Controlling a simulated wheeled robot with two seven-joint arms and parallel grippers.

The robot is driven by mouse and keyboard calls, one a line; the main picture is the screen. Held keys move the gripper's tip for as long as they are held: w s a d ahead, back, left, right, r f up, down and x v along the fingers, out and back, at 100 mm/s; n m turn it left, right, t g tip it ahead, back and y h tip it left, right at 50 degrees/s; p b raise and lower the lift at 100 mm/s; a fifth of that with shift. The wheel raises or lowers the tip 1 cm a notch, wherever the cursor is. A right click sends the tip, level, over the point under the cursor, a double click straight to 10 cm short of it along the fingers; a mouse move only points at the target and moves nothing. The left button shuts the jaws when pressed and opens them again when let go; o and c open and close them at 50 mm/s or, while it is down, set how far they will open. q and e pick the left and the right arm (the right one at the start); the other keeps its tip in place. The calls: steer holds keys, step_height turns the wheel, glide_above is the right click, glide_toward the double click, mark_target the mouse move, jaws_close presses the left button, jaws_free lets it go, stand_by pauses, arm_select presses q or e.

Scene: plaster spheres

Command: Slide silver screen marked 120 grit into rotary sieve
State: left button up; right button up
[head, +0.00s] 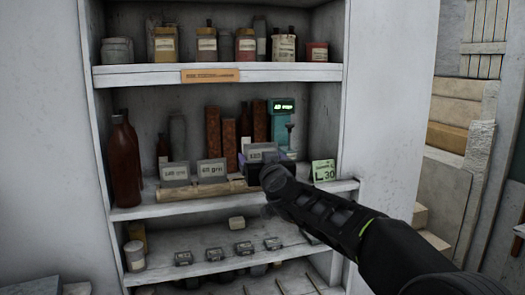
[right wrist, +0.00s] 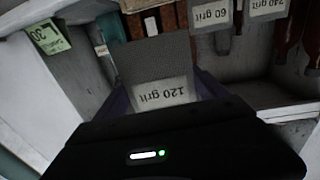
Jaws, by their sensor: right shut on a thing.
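The silver screen marked 120 grit shows in the right wrist view (right wrist: 152,62), upside down, its label towards me. In the head view its top part (head: 262,148) shows above my right gripper (head: 272,172). The gripper is shut on the screen; its fingers are mostly hidden. I cannot tell whether the screen's lower edge is clear of the wooden rack (head: 195,191). A teal device (head: 283,122) with a lit green display stands just behind the gripper on the middle shelf; it may be the rotary sieve. My left gripper is not in view.
Two other labelled screens, 240 grit (head: 175,173) and 60 grit (head: 212,171), stand in the rack to the left. A green card (head: 324,170) stands right of the gripper. Brown bottles (head: 125,160) are at the far left. Jars fill the upper shelf (head: 140,76).

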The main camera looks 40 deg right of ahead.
steer(key=a+f+y, duration=0.1)
steer(key=a+f, duration=0.5)
steer(key=f, duration=0.4)
steer(key=a+f, duration=0.5)
steer(key=f, duration=0.6)
steer(key=s+a+f+n+y, duration=0.2)
steer(key=s+a+f+y, duration=0.1)
steer(key=a+f, duration=0.4)
steer(key=s+a+f+n+t+y, duration=0.1)
steer(key=s+a+f+n+y, duration=0.1)
steer(key=a+f, duration=0.5)
steer(key=s+a+y, duration=0.1)
steer(key=a, duration=0.2)
steer(key=shift+s+a+f+n+t+b, duration=0.2)
steer(key=shift+a+f+n+t+b, duration=0.1)
steer(key=shift+a+n+b, duration=0.1)
steer(key=shift+d, duration=0.1)
